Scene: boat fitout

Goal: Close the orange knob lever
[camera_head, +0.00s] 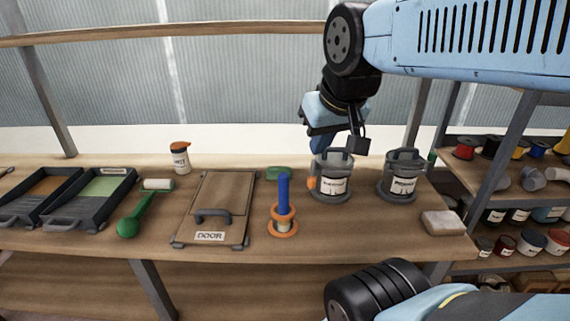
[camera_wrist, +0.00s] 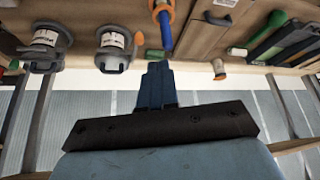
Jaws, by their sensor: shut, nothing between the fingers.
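A small orange knob (camera_head: 312,183) sticks out at the left side of a grey lidded pot (camera_head: 335,188) with a white label on the workbench. In the wrist view, which is upside down, the orange knob (camera_wrist: 138,38) shows beside the same pot (camera_wrist: 115,58). Whether its lever is open or closed cannot be made out. My gripper (camera_head: 320,149) is above and behind the pot, apart from the knob. In the wrist view my gripper (camera_wrist: 158,66) has its blue fingers together and empty.
A second grey pot (camera_head: 402,184) stands to the right, with a pale block (camera_head: 443,222) near it. A blue post (camera_head: 284,192) in an orange-ringed base (camera_head: 283,226) stands to the left. A board labelled DOOR (camera_head: 222,190) lies further left. A shelf unit (camera_head: 500,182) is at the right.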

